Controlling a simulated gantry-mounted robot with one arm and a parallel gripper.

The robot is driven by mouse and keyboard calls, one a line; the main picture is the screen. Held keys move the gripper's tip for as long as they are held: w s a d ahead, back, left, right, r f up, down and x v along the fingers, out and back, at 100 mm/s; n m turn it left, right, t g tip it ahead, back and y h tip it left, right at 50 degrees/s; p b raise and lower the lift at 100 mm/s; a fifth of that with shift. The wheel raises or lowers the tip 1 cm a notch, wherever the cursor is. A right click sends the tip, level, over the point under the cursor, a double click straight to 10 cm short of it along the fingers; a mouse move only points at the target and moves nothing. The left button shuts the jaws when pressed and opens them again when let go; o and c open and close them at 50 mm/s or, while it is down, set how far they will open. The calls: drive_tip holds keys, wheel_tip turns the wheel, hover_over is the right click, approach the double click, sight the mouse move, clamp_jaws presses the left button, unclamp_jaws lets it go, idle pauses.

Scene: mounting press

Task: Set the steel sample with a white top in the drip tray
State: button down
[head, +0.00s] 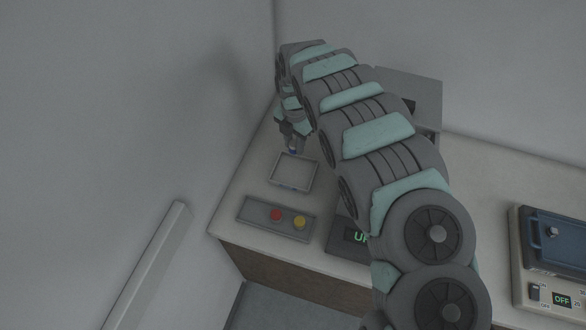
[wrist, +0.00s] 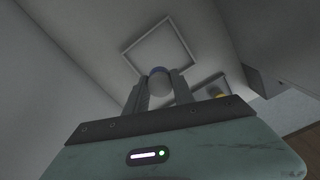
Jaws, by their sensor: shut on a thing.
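My gripper (head: 291,142) is shut on a small cylindrical sample (wrist: 158,88). In the wrist view the sample sits between the two fingers, pale on the near side with a blue-violet band at its far end. The drip tray (head: 292,188) is a shallow, light grey square tray on the bench. It looks empty, and its rim also shows in the wrist view (wrist: 126,55). The sample appears above the tray's back edge; its exact height is unclear.
Walls stand left and behind. My arm hides much of a grey machine (head: 420,90). A device reading OFF (head: 555,255) stands at right.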

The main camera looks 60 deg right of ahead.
sight(294, 172)
wheel_tip(294, 172, down, 12)
drive_tip(key=shift+f+b, duration=0.1)
drive_tip(key=shift+b, duration=0.2)
idle(0.3)
drive_tip(key=shift+f, duration=0.15)
drive_tip(key=c, duration=1.1)
unclamp_jaws()
wheel_tip(294, 172, up, 12)
drive_tip(key=shift+r+p, duration=0.15)
drive_tip(key=shift+p, duration=0.2)
